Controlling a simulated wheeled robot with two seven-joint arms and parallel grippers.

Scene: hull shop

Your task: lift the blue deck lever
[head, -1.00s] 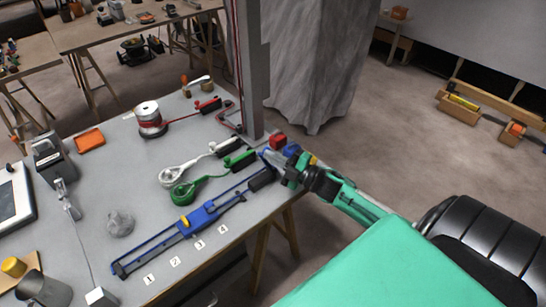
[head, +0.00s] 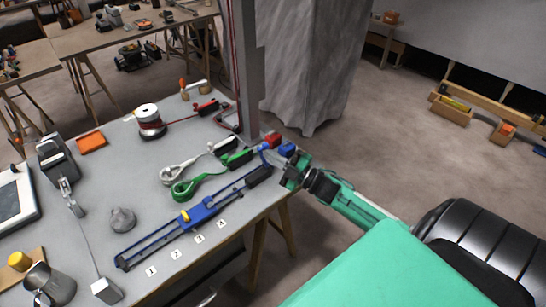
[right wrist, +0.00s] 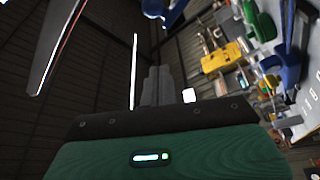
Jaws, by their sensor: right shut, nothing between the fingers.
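The blue deck lever shows in the head view as a blue handle block (head: 287,149) at the table's right edge, beside a red block (head: 273,139). A long blue track (head: 203,212) with a yellow tab lies along the table's front side and ends in a dark block near my right gripper. My right gripper (head: 283,162) is shut and empty, right by the blue handle; I cannot tell whether they touch. In the right wrist view its fingers (right wrist: 156,86) are together, with a blue part (right wrist: 172,14) above them. My left gripper is not in view.
A grey post (head: 245,75) rises behind the levers. A red-wound spool (head: 149,122) stands farther back. Open floor lies right of the table.

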